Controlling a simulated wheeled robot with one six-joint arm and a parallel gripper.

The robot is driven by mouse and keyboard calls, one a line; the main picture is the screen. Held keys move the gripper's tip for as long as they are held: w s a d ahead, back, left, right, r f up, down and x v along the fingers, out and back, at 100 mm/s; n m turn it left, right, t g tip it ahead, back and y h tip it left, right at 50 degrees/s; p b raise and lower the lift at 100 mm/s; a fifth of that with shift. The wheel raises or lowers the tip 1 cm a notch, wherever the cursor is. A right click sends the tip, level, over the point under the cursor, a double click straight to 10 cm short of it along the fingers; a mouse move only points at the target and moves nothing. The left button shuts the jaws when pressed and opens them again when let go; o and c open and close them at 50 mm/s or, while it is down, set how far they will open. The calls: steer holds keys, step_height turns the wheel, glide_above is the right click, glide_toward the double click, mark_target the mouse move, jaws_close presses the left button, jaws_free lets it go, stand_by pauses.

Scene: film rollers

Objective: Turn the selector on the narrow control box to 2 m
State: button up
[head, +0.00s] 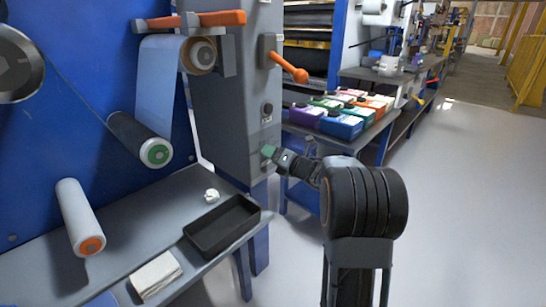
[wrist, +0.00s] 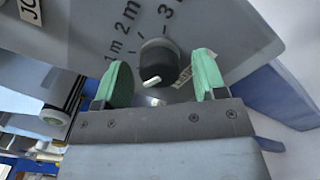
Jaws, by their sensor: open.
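The narrow control box (head: 225,100) is the tall grey column at the middle of the head view. Its black round selector (wrist: 158,60) shows in the wrist view, with a small white mark on its near face. Labels 1 m, 2 m and 3 stand around its far-left and far side; I cannot tell for sure which one the selector points to. My gripper (wrist: 162,82) is open, with one green finger on each side of the selector in that view. I cannot tell whether the fingers touch it. In the head view my gripper (head: 268,151) is at the box's lower front and hides the selector.
Another dark knob (head: 267,109) sits higher on the box, below an orange-handled lever (head: 288,67). A black tray (head: 221,226) and a white cloth (head: 155,274) lie on the grey bench at left. Several coloured containers (head: 341,124) stand behind. The floor at right is clear.

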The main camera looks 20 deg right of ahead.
steer(key=c, duration=0.9)
steer(key=m+p, duration=0.1)
steer(key=m, duration=0.1)
steer(key=m+p, duration=0.1)
steer(key=m, duration=0.1)
steer(key=shift+r+m, duration=0.2)
steer(key=shift+m, duration=0.1)
steer(key=m+p, duration=0.5)
steer(key=m, duration=0.4)
steer(key=shift+r+p, duration=0.15)
steer(key=shift+p, duration=0.25)
steer(key=shift+m+p, duration=1.35)
steer(key=shift+m, duration=0.65)
steer(key=shift+f, duration=0.2)
